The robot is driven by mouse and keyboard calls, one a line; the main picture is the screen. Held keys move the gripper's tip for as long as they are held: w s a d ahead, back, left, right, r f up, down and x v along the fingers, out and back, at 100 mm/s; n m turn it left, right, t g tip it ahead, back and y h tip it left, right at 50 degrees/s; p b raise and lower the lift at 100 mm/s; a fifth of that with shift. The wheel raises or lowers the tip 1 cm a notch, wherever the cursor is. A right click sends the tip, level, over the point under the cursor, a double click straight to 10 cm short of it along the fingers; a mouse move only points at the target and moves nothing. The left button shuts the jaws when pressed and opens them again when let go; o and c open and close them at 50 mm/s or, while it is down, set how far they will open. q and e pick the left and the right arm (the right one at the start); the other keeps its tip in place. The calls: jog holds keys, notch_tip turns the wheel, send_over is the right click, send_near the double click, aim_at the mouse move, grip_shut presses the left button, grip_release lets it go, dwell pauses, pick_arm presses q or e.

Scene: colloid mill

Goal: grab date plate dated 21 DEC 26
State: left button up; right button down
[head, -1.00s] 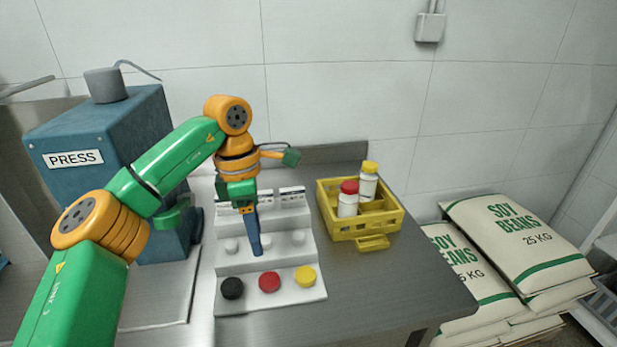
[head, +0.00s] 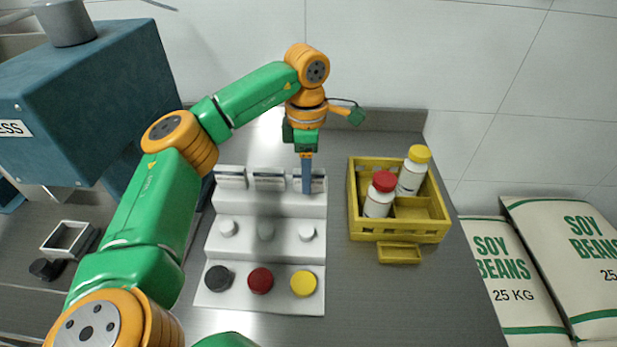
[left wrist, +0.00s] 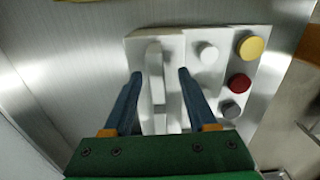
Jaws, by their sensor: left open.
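Three small white date plates stand in a row on the top step of a white stepped rack (head: 265,255): a left plate (head: 231,178), a middle plate (head: 269,180) and a right plate (head: 321,183). Their dark print is too small to read. My left gripper (head: 307,188) points down at the right plate and hides part of it. In the left wrist view the left gripper (left wrist: 160,76) is open, its blue fingers on either side of a plate's upright edge (left wrist: 155,62). My right gripper is out of view.
A yellow crate (head: 400,237) with two bottles stands to the right. The blue press (head: 100,90) is at left. Bare counter lies right of the rack.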

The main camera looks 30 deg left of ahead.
pick_arm(q)
jog(key=shift+w+f, duration=0.3)
jog(key=shift+w, duration=0.05)
jog(key=shift+s+r, duration=0.15)
jog(key=shift+s, duration=0.05)
grip_shut()
